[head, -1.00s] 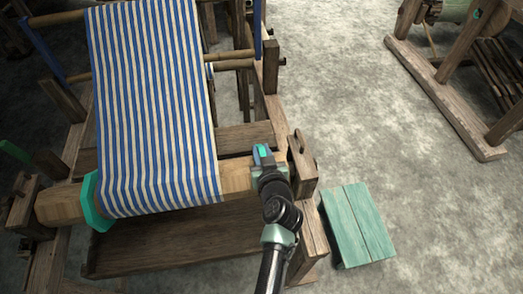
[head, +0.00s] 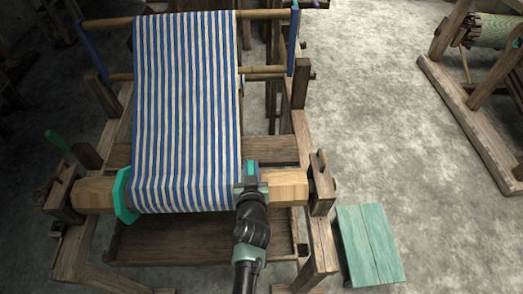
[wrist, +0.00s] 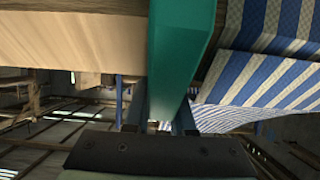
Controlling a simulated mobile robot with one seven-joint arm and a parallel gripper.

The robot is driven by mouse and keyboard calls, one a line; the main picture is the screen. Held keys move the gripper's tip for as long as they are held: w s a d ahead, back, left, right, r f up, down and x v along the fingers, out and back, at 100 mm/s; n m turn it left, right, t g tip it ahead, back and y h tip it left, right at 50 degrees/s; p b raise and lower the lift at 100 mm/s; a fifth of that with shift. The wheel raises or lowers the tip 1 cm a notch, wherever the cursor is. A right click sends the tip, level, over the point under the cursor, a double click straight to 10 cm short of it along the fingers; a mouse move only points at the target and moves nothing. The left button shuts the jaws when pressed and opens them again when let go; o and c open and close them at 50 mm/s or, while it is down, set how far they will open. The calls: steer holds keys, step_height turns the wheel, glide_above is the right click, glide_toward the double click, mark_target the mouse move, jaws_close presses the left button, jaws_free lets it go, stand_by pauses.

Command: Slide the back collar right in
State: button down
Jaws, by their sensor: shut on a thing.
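The collar (wrist: 180,50) is a teal band around the light wooden beam. In the wrist view it stands between bare wood and the striped cloth. My gripper (wrist: 160,122) is shut on its edge. In the head view my gripper (head: 250,190) is at the right edge of the cloth, and a small teal part of the held collar (head: 251,168) shows above it. The beam (head: 288,187) is bare to the right of it. The blue-and-white cloth (head: 185,110) is wound on the beam. Another teal collar (head: 124,195) sits at the cloth's left edge.
The loom's wooden right post (head: 320,185) stands beyond the beam's end. A green bench (head: 370,245) stands on the floor at right. A wooden tray-like board (head: 180,240) lies below the beam. Another loom (head: 465,130) is at far right, with open floor between.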

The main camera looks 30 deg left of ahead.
steer(key=shift+s+a, duration=0.15)
steer(key=c, duration=0.8)
jaws_free()
steer(key=shift+s+a, duration=0.1)
steer(key=shift+o, duration=0.2)
steer(key=v, duration=1.3)
steer(key=shift+b, duration=0.4)
